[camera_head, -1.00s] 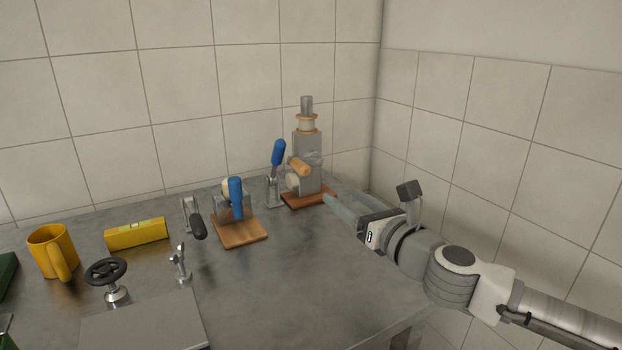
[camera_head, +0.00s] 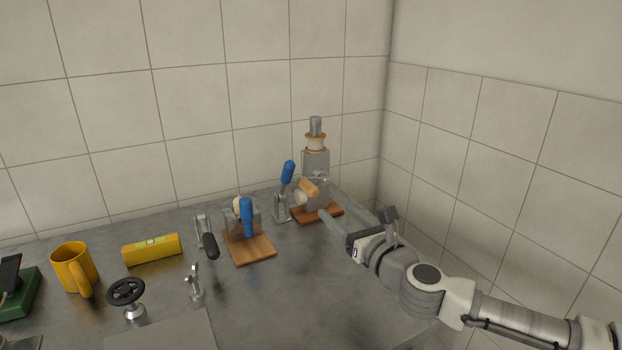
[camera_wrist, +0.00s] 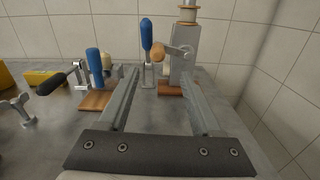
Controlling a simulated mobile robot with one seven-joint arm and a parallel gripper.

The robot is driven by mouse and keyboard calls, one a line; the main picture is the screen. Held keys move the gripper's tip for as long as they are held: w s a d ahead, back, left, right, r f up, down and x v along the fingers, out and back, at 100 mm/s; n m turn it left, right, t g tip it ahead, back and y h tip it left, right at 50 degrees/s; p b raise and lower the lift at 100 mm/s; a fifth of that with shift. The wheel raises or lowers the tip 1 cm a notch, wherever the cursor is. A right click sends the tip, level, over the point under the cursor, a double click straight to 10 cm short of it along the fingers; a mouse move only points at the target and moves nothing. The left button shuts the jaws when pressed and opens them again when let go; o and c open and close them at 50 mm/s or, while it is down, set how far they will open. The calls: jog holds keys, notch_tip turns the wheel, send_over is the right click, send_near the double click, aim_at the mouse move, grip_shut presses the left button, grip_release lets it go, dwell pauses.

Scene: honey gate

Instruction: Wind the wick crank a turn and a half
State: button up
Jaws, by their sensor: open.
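What looks like the wick crank is an orange-tan wooden handle (camera_head: 309,187) on a short metal arm. It is on the front of a grey post (camera_head: 317,163) with a spool on top, on a red-brown base (camera_head: 332,211). The handle points up and left in the wrist view (camera_wrist: 158,51). My gripper (camera_head: 335,208) is open and empty, at the front right of this stand in the head view. In the wrist view my gripper (camera_wrist: 160,78) has its fingers spread below the handle, apart from it. The far finger partly covers the base.
A blue-handled upright lever (camera_head: 287,174) stands just left of the post. Further left are a blue-handled device on a wooden board (camera_head: 252,250), a black-handled lever (camera_head: 208,244), a yellow level (camera_head: 151,249), a mug (camera_head: 74,268) and a black handwheel (camera_head: 126,291). Tiled walls stand behind and right.

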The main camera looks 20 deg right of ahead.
aim_at(315, 195)
jog(key=w, duration=0.7)
jog(key=w+b, duration=0.1)
jog(key=w, duration=0.3)
jog(key=shift+a+f, duration=0.15)
jog(key=shift+a, duration=0.25)
jog(key=shift+w, duration=0.75)
grip_shut()
dwell(0.4)
